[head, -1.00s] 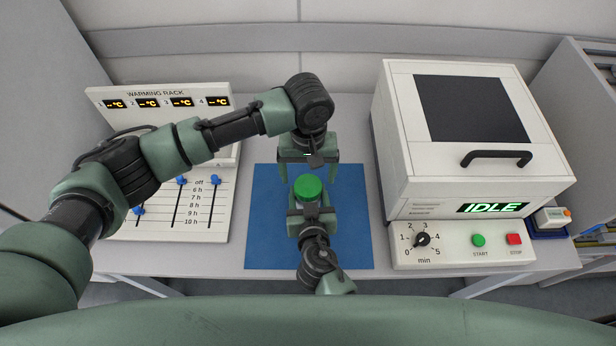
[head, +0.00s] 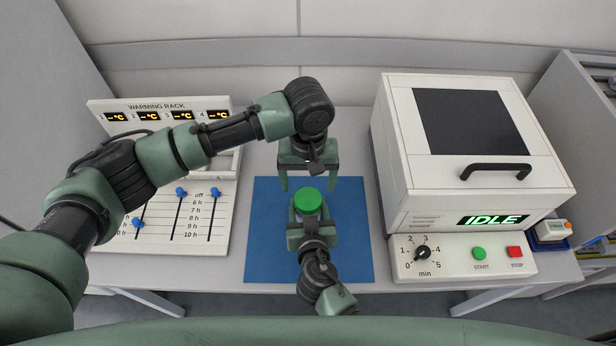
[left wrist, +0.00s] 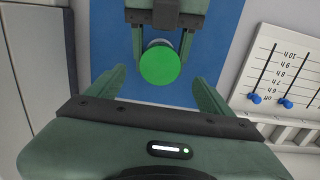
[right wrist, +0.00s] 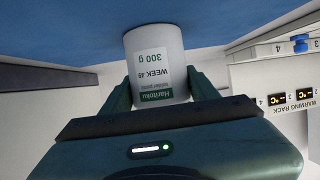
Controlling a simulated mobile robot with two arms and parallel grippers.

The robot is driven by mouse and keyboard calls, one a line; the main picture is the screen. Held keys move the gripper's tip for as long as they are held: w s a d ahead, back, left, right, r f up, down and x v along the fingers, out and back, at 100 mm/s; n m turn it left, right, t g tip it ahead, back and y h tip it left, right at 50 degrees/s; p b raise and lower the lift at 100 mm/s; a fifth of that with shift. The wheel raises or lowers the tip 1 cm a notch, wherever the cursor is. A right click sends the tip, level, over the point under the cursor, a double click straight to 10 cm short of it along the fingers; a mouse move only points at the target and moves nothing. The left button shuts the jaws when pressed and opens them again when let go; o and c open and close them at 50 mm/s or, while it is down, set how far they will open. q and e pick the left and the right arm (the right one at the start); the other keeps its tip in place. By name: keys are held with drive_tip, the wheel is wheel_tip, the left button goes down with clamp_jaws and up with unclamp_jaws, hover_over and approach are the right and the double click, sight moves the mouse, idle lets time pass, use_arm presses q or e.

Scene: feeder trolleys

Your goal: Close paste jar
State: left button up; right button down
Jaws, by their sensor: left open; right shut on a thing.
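The paste jar (right wrist: 157,55) is white with a printed label and stands near the blue mat. Its round green lid shows on top in the head view (head: 308,200) and in the left wrist view (left wrist: 160,66); I cannot tell whether it is screwed tight. My right gripper (head: 310,222) is shut on the jar's body from the front. My left gripper (head: 308,184) is open and empty, pointing down just behind the lid in the head view. Its fingers (left wrist: 158,80) are spread wider than the lid and do not visibly touch it.
The blue mat (head: 265,245) lies under the jar. A warming rack (head: 160,106) with sliders stands at left. A white machine (head: 400,165) reading IDLE, with a dial and buttons, stands at right. The mat is clear around the jar.

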sight(308, 198)
use_arm(q)
wheel_tip(308, 198, down, 7)
drive_tip(key=shift+r, duration=0.15)
drive_tip(key=c, duration=1.2)
drive_tip(key=o, duration=1.3)
drive_tip(key=shift+r, duration=2.3)
drive_tip(key=o, duration=0.3)
